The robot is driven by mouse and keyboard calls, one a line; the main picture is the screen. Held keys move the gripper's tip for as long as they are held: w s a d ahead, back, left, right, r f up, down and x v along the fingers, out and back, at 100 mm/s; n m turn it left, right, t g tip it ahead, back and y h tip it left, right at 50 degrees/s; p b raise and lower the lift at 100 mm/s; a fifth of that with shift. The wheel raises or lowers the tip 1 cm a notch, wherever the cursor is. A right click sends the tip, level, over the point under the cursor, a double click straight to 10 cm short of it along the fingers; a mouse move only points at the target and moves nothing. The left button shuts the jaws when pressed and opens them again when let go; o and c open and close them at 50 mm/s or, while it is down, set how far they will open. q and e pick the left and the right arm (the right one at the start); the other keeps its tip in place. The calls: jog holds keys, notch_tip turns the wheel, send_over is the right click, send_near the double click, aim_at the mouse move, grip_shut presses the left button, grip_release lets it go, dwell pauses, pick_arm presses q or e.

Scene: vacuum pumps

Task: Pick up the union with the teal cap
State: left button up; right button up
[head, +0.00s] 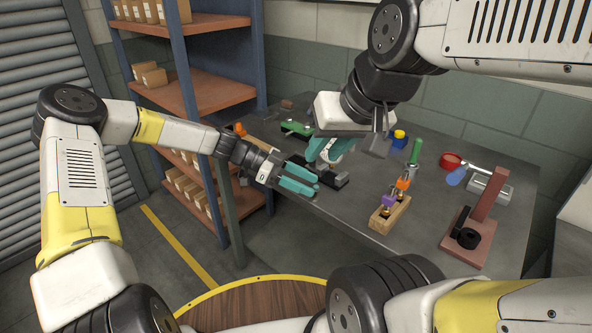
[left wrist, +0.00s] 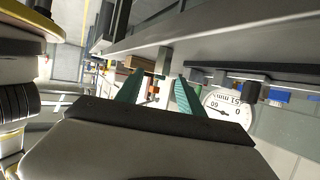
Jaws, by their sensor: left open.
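I cannot single out a union with a teal cap for sure. A wooden block (head: 390,216) in the head view holds a purple-capped piece (head: 389,200) and an orange-capped piece (head: 403,184). A green upright piece (head: 415,151) stands behind it. My left gripper (head: 300,180), with teal fingers, is open at the table's front left edge, left of the wooden block and apart from it. Its fingers (left wrist: 155,95) show spread in the left wrist view with nothing held. My right gripper (head: 320,148) is above the table's left part; its fingers are partly hidden.
The table (head: 345,212) has free room left of the wooden block. A dark block (head: 333,177) lies beside my left gripper. A brown stand (head: 470,235), a red cup (head: 451,161) and a blue-handled tool (head: 457,176) are at right. A dial gauge (left wrist: 228,106) shows in the left wrist view.

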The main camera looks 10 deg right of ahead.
pick_arm(q)
jog(key=v, duration=0.7)
jog(key=shift+w+a, duration=0.2)
jog(key=shift+a, duration=0.1)
jog(key=shift+r, duration=0.15)
pick_arm(e)
jog(key=shift+o, duration=0.2)
